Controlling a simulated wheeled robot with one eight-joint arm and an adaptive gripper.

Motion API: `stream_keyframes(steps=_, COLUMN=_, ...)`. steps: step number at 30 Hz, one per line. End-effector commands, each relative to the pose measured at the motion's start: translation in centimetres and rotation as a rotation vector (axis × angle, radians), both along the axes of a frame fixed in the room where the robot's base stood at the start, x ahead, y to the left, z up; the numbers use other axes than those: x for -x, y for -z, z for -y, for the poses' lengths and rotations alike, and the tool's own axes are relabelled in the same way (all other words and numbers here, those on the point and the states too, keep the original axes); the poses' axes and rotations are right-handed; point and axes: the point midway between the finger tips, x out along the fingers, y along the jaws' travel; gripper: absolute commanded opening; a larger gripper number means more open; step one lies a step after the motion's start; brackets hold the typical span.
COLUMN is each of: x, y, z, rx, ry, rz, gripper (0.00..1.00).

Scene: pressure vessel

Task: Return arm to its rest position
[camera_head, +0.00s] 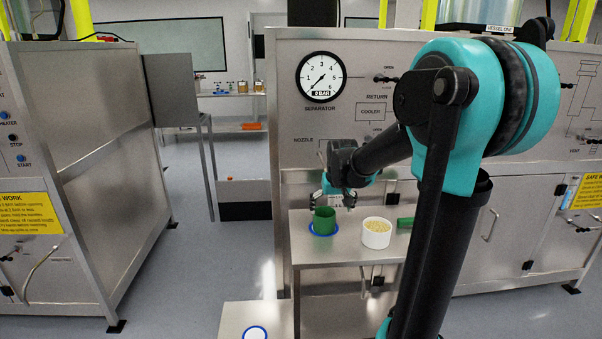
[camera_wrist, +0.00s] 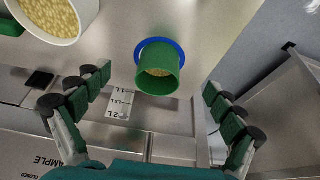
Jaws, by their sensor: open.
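My gripper (camera_head: 336,199) is in front of the steel panel, above the small steel shelf (camera_head: 305,256). In the wrist view its two green-padded fingers (camera_wrist: 158,102) are spread wide with nothing between the pads. A green cup (camera_head: 324,220) stands on a blue ring (camera_head: 322,234) on the shelf. In the wrist view the green cup (camera_wrist: 159,74) shows beyond the fingertips, with yellowish grains inside. The fingers do not touch it. My arm crosses the right half of the head view and hides part of the panel.
A white tub (camera_head: 376,234) of yellowish grains stands right of the cup, with a green object (camera_head: 405,222) beside it. A pressure gauge (camera_head: 322,77) sits on the panel above. A lower surface (camera_head: 236,318) bears another blue ring (camera_head: 255,332). Open floor lies left, before another steel cabinet (camera_head: 95,150).

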Motion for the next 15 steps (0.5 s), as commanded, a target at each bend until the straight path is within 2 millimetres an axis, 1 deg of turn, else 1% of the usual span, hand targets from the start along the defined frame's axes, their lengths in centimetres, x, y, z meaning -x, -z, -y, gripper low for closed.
stream_keyframes(steps=1, x=2.6, y=0.9, z=0.4, rx=0.000, ry=0.003, rz=-0.002, gripper=0.94)
stream_keyframes(steps=2, x=4.0, y=1.4, z=0.6, rx=-0.001, ry=0.004, rz=-0.002, gripper=0.94)
stream_keyframes(steps=3, x=6.2, y=2.2, z=0.9, rx=-0.001, ry=0.007, rz=-0.004, gripper=0.94)
stream_keyframes(steps=5, x=9.4, y=3.6, z=1.3, rx=-0.001, ry=0.011, rz=-0.006, gripper=0.94)
stream_keyframes(steps=6, x=11.6, y=4.5, z=1.5, rx=-0.001, ry=0.014, rz=-0.007, gripper=0.94)
stream_keyframes(steps=8, x=14.6, y=5.9, z=1.8, rx=-0.002, ry=0.016, rz=-0.009, gripper=0.94)
stream_keyframes(steps=9, x=16.5, y=6.8, z=1.9, rx=-0.002, ry=0.019, rz=-0.010, gripper=0.94)
stream_keyframes(steps=12, x=20.5, y=8.8, z=2.2, rx=-0.002, ry=0.022, rz=-0.012, gripper=0.94)
stream_keyframes(steps=15, x=23.2, y=10.3, z=2.4, rx=-0.003, ry=0.024, rz=-0.014, gripper=0.94)
